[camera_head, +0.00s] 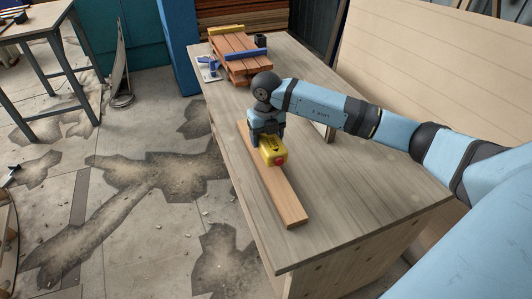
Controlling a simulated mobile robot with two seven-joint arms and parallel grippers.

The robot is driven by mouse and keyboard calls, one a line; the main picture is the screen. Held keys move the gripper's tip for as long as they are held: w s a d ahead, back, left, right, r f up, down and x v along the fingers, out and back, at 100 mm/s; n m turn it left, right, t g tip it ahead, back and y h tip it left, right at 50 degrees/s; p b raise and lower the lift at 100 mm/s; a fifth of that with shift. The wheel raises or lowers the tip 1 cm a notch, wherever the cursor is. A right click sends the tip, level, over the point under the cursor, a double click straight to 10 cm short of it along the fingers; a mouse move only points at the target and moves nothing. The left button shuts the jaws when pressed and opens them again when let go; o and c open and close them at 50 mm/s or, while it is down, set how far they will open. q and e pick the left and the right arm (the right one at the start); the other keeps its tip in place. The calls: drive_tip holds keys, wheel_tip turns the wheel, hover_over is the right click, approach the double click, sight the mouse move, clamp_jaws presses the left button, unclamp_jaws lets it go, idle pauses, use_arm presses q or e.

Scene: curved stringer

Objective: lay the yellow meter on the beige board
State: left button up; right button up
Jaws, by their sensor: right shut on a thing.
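The yellow meter (271,151) is a small boxy device with a red spot on its near end. My right gripper (266,138) is shut on it from above. The beige board (285,198) is a long narrow wooden plank lying on the table, running from near the gripper toward the table's front edge. The meter is over the board's middle. I cannot tell whether it touches the board or hangs just above it. The meter and gripper hide part of the board. My left gripper is out of view.
The wooden table (350,200) is clear on the right and front. At its far end are stacked reddish planks (236,62), a blue bar (239,55), a yellow bar (226,30) and a small dark cup (260,41). A large pale panel (440,75) leans behind the table's right side.

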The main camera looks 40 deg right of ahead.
wheel_tip(320, 180, down, 6)
drive_tip(key=shift+f, duration=0.25)
drive_tip(key=shift+f, duration=0.1)
drive_tip(key=o, duration=1.1)
